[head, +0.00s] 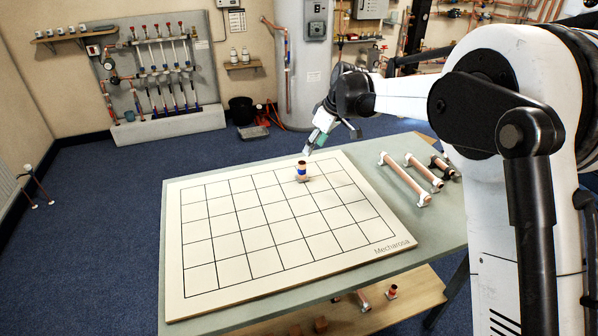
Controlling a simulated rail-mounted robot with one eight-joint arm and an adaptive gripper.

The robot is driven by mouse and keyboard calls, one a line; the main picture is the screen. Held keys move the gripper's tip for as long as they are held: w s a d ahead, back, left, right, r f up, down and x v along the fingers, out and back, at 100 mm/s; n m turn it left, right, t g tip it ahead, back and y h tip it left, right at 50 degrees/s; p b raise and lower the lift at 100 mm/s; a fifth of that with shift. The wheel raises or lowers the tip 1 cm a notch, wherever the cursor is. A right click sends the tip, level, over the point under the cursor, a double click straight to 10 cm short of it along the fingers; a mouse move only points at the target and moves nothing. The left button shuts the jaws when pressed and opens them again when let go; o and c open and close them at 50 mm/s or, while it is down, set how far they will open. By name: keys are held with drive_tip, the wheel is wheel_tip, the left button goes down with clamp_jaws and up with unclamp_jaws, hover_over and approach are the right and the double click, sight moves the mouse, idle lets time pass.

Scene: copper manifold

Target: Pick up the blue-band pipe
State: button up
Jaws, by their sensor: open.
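My gripper (332,143) reaches in from the right above the far edge of the board. Its fingers are spread and nothing shows between them. One fingertip is close above and to the right of the pipe in the picture; I cannot tell whether it touches.
Several long copper pieces with pale ends (405,180) lie on the green-grey table (437,220) right of the board. A wooden lower shelf (410,297) holds loose fittings. Most of the board is bare. A manifold wall panel (128,87) and grey tank (308,80) stand behind.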

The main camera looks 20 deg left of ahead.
sight(302, 172)
drive_tip(key=x, duration=0.8)
drive_tip(key=shift+w+a+f, duration=0.1)
drive_tip(key=shift+f, duration=0.05)
drive_tip(key=shift+b+x, duration=0.45)
drive_tip(key=shift+x, duration=2.3)
drive_tip(key=shift+c, duration=0.2)
clamp_jaws()
